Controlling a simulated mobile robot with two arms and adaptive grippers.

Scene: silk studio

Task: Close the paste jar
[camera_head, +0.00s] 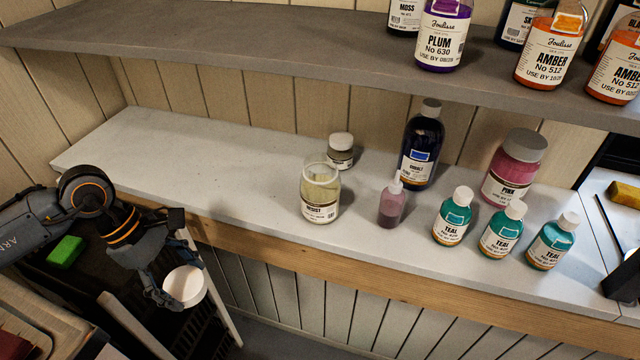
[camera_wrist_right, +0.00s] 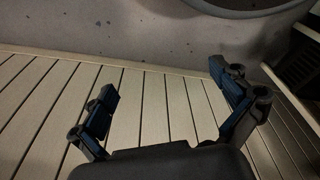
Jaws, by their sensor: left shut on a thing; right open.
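The paste jar (camera_head: 320,191) stands upright and uncapped on the pale counter, with a yellowish content and a label partly readable. My left gripper (camera_head: 181,278) is shut on a round white lid (camera_head: 185,285), held low in front of the counter's edge, to the left of the jar and apart from it. My right gripper (camera_wrist_right: 170,95) shows only in the right wrist view; it is open and empty, over light slats and a grey surface.
A small white-capped jar (camera_head: 340,151) stands just behind the paste jar. To its right are a pink dropper bottle (camera_head: 391,206), a dark blue bottle (camera_head: 421,150), a pink jar (camera_head: 512,168) and teal bottles (camera_head: 452,222). A grey shelf (camera_head: 250,40) overhangs. The counter's left part (camera_head: 190,150) is clear.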

